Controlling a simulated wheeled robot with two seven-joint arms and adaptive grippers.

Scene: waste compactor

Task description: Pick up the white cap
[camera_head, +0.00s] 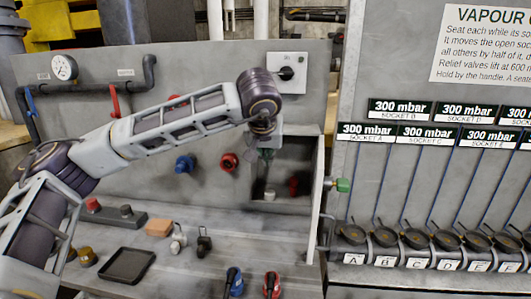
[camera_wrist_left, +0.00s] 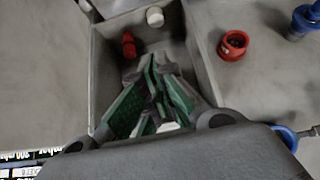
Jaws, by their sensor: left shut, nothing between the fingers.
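A small white cap (camera_wrist_left: 155,16) stands inside a grey open-fronted box (camera_wrist_left: 103,70) in the left wrist view, close to a red piece (camera_wrist_left: 128,44). In the head view a pale piece, likely the same cap (camera_head: 270,194), shows low in the box below my left gripper (camera_head: 266,156). My left gripper, with green finger pads (camera_wrist_left: 150,88), is shut and empty at the box's opening, apart from the cap. A second pale patch (camera_wrist_left: 168,127) shows by the finger bases; I cannot tell what it is. My right gripper is not in view.
The box's side wall (camera_head: 318,200) stands close to the right of my gripper. A red knob (camera_head: 228,162) and a blue knob (camera_head: 185,163) stick out at left. A black tray (camera_head: 126,265) and small parts lie on the bench.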

